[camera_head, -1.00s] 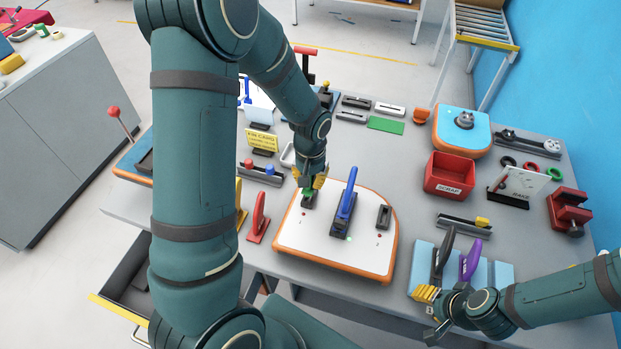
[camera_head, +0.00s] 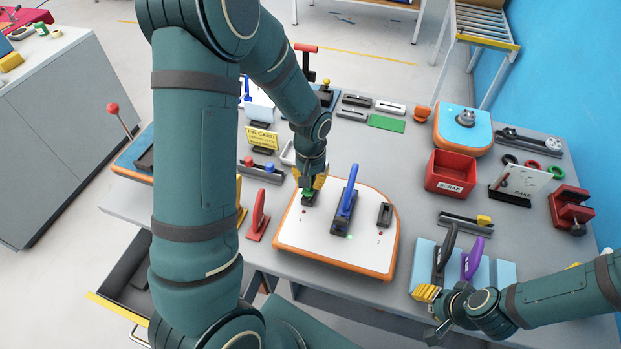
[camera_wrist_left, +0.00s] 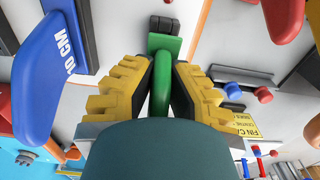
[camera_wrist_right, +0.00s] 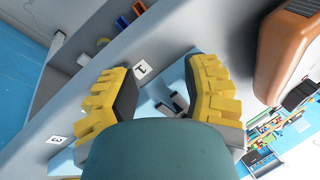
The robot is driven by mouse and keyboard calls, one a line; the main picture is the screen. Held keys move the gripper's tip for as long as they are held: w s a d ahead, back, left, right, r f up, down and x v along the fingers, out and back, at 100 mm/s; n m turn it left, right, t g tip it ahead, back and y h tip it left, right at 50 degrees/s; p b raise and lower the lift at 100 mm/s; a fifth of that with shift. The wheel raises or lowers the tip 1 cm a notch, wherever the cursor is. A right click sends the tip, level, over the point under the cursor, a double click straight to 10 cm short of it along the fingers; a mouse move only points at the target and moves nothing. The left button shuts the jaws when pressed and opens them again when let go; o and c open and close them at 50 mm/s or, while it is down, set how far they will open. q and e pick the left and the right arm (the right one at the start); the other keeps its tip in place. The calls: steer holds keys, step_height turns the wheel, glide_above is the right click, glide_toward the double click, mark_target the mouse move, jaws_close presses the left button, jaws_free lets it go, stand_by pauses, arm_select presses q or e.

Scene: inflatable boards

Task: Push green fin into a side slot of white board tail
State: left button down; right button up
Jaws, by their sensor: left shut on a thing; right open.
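The white board tail (camera_head: 300,243) with an orange rim lies on the grey table. A blue fin (camera_head: 346,192) stands in its middle slot, and the right side slot (camera_head: 384,214) is empty. My left gripper (camera_head: 312,187) is at the left side slot, shut on the green fin (camera_wrist_left: 160,85). The fin's base (camera_wrist_left: 163,45) is at a dark slot (camera_wrist_left: 165,23) in the left wrist view; how deep it sits I cannot tell. My right gripper (camera_wrist_right: 160,95) is open and empty, low at the table's right front beside the light-blue fin rack (camera_head: 507,272).
A black fin (camera_head: 446,248) and a purple fin (camera_head: 472,259) stand in the rack near my right gripper. A red fin (camera_head: 259,215) stands left of the board. A red scrap bin (camera_head: 450,173) is to the right.

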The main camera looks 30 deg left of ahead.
arm_select(q)
steer(key=shift+s+f+b, duration=0.15)
steer(key=shift+f+b, duration=0.15)
steer(key=shift+f, duration=0.1)
arm_select(e)
steer(key=shift+s+d+f, duration=0.1)
steer(key=shift+s+f, duration=0.1)
steer(key=shift+f, duration=0.2)
arm_select(q)
steer(key=shift+r, duration=0.35)
arm_select(e)
steer(key=shift+w+r, duration=0.1)
arm_select(q)
steer(key=shift+w, duration=0.2)
stand_by(1.1)
